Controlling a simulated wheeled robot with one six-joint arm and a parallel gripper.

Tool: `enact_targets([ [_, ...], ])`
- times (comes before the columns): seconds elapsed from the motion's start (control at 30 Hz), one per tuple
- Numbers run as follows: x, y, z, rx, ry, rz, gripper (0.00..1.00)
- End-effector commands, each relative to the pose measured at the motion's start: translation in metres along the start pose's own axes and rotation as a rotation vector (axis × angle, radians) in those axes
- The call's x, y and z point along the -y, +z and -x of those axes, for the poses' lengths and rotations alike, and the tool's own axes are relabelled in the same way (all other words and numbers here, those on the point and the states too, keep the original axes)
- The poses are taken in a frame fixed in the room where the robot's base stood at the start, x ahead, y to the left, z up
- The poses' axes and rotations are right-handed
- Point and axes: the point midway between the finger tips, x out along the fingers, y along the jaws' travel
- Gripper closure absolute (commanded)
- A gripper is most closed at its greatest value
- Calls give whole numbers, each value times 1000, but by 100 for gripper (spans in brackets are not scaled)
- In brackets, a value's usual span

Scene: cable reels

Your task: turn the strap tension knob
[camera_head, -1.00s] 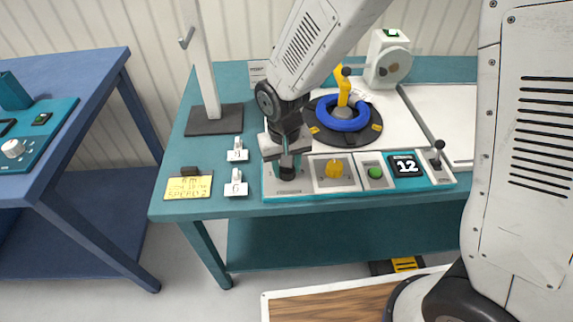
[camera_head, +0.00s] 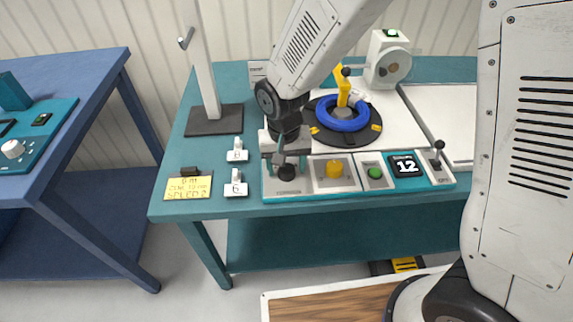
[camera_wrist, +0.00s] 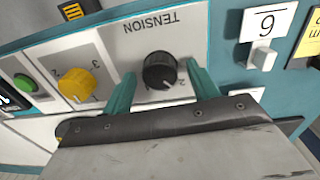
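The strap tension knob is a black ribbed dial (camera_wrist: 159,71) with a white pointer mark, under the word TENSION in the wrist view. It also shows in the head view as the black knob (camera_head: 286,173) at the left end of the control panel (camera_head: 290,190). My gripper (camera_head: 287,164) is over it, pointing down. In the wrist view the two teal fingers of my gripper (camera_wrist: 163,76) stand apart, one on each side of the knob, with gaps visible. I cannot tell how far down they reach.
A blue cable coil (camera_head: 342,118) lies behind on a round plate. Numbered switches (camera_head: 236,187) stand to the left.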

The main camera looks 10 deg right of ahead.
Motion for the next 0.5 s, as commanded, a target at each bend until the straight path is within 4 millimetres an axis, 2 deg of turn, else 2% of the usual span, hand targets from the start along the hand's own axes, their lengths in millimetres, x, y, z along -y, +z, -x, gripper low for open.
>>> enact_targets([
  [0.27, 0, 1, 1, 2, 0, 1, 41],
  [0.37, 0, 0, 9, -1, -1, 0, 41],
  [0.5, 0, 0, 32, -2, -2, 0, 41],
])
